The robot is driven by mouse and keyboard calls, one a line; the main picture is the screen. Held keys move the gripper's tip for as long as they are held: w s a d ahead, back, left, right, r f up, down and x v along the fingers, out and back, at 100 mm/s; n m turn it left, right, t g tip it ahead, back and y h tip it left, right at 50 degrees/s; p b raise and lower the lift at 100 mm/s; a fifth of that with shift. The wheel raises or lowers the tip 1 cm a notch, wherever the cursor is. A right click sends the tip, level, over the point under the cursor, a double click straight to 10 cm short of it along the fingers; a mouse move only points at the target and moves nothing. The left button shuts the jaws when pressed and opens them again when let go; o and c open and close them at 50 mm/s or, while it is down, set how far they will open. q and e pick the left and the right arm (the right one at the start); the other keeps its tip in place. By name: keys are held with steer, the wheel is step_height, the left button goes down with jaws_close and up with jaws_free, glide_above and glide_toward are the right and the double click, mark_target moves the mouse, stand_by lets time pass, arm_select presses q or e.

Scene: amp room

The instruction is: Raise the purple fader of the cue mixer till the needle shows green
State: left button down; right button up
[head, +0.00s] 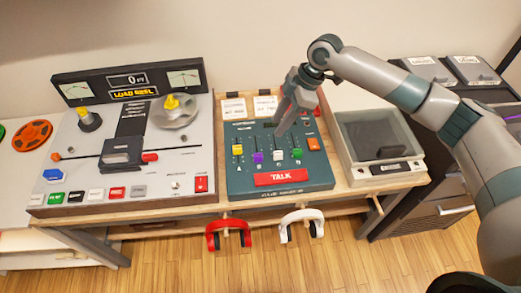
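The cue mixer (233,182) is a dark green panel on the wooden bench, with a red TALK bar (281,177) along its front. Its purple fader (258,157) sits low on the panel, between the yellow fader (237,149) and the white fader (278,155). My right gripper (281,131) reaches down over the upper middle of the mixer, above and to the right of the purple fader and apart from it. Whether its fingers are open or shut is unclear. It hides part of the mixer's top, and I cannot make out a needle there. My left gripper is out of view.
A tape machine (185,140) with two needle meters stands left of the mixer. A clear-lidded box (378,135) stands to the right. Red headphones (228,230) and white headphones (301,219) hang from the bench front. Two paper cards (265,105) lie behind the mixer.

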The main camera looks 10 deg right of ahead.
mark_target(259, 155)
steer(key=p+x, duration=0.4)
steer(key=x, duration=0.9)
steer(key=shift+a+f, duration=0.2)
steer(key=shift+f, duration=0.05)
steer(key=shift+a+f, duration=0.2)
steer(key=shift+f, duration=0.4)
jaws_close()
